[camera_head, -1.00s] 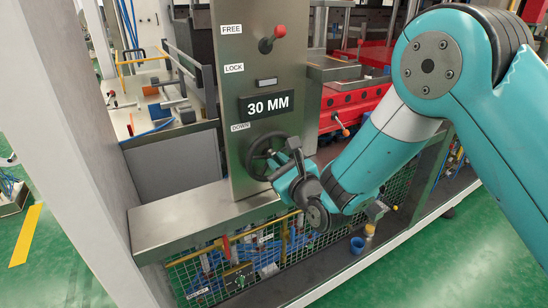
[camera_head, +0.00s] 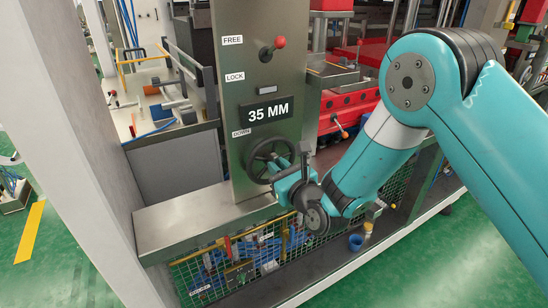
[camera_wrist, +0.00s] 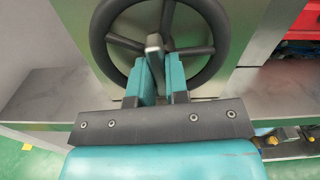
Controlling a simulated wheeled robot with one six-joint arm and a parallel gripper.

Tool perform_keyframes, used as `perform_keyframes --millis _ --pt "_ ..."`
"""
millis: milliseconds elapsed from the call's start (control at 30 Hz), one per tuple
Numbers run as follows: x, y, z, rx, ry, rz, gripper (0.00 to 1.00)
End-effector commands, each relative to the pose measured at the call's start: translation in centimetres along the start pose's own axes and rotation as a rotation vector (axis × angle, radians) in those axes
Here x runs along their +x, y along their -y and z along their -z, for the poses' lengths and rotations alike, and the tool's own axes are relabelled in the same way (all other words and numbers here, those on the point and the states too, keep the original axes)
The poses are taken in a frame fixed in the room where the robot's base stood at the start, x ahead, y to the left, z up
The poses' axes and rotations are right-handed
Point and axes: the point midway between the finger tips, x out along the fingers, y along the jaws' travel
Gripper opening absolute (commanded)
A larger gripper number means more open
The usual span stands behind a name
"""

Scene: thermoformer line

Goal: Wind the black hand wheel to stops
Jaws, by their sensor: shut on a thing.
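The black hand wheel (camera_head: 258,158) is mounted on the steel column panel (camera_head: 235,190), below a display (camera_head: 266,109) that reads 35 MM. In the wrist view the wheel (camera_wrist: 98,38) fills the upper middle, with its rim and spokes showing. My gripper (camera_wrist: 155,75) is at the wheel's lower middle, its teal fingers shut on the wheel's grey handle (camera_wrist: 154,42). In the head view my gripper (camera_head: 283,170) reaches the wheel from the right and hides part of its rim. A "DOWN" label (camera_head: 241,133) sits just above the wheel.
A red-knobbed lever (camera_head: 278,43) stands on the panel beside the "FREE" (camera_head: 232,40) and "LOCK" (camera_head: 235,76) labels. A steel ledge (camera_head: 185,222) runs below the wheel. A mesh guard (camera_head: 255,262) is underneath. Red machinery (camera_head: 350,105) stands at the right.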

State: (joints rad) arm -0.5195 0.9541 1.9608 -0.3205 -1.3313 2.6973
Motion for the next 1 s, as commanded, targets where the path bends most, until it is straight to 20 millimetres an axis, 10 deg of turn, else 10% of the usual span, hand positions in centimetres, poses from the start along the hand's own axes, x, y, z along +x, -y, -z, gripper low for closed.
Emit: perform_keyframes --millis 1000 --pt "0.06 0.05 -0.07 0.248 0.003 0.001 0.0"
